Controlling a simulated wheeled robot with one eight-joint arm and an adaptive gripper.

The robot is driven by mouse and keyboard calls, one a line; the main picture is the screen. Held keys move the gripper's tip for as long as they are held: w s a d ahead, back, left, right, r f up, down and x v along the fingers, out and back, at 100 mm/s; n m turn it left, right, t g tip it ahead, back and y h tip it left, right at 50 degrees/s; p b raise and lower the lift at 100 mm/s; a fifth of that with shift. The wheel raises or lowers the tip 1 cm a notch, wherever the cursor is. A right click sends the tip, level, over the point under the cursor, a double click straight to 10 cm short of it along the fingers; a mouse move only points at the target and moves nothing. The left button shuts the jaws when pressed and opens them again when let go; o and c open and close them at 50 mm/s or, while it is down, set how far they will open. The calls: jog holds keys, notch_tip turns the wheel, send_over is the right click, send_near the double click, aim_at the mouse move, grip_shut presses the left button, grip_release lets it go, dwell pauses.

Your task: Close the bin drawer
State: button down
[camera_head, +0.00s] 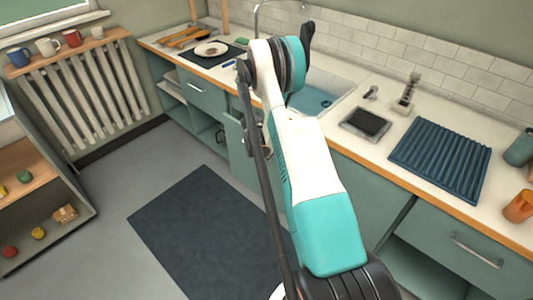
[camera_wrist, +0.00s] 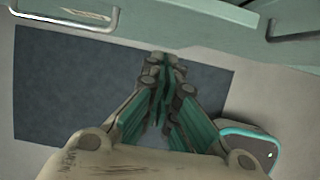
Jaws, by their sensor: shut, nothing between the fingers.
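My gripper (camera_wrist: 165,68) shows in the wrist view with its fingers together and empty, above the floor and just short of the teal cabinet fronts. In the head view my arm hides it. A teal front with a bar handle (camera_wrist: 112,18) crosses the top left of the wrist view, cut off by the frame. Another teal front (camera_wrist: 285,48) is at the top right. In the head view a teal front (camera_head: 238,140) under the sink is partly covered by my arm. I cannot tell for sure which front is the bin drawer, or how far it stands out.
A dark mat (camera_head: 185,225) lies on the grey floor before the cabinets. The counter holds a sink (camera_head: 320,98), a ribbed blue drying mat (camera_head: 440,160) and an orange mug (camera_head: 520,207). A low shelf unit (camera_head: 45,240) stands at the left, near a radiator (camera_head: 85,95).

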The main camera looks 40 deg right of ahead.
jog(key=shift+w+d+f+b, duration=0.1)
jog(key=shift+d+f+b, duration=0.25)
jog(key=shift+d, duration=0.5)
jog(key=shift+w+d+f+b, duration=0.1)
jog(key=shift+d+f+b, duration=0.3)
jog(key=shift+d, duration=0.4)
jog(key=shift+d+f+b, duration=0.3)
jog(key=shift+d+f, duration=0.05)
jog(key=shift+d, duration=0.5)
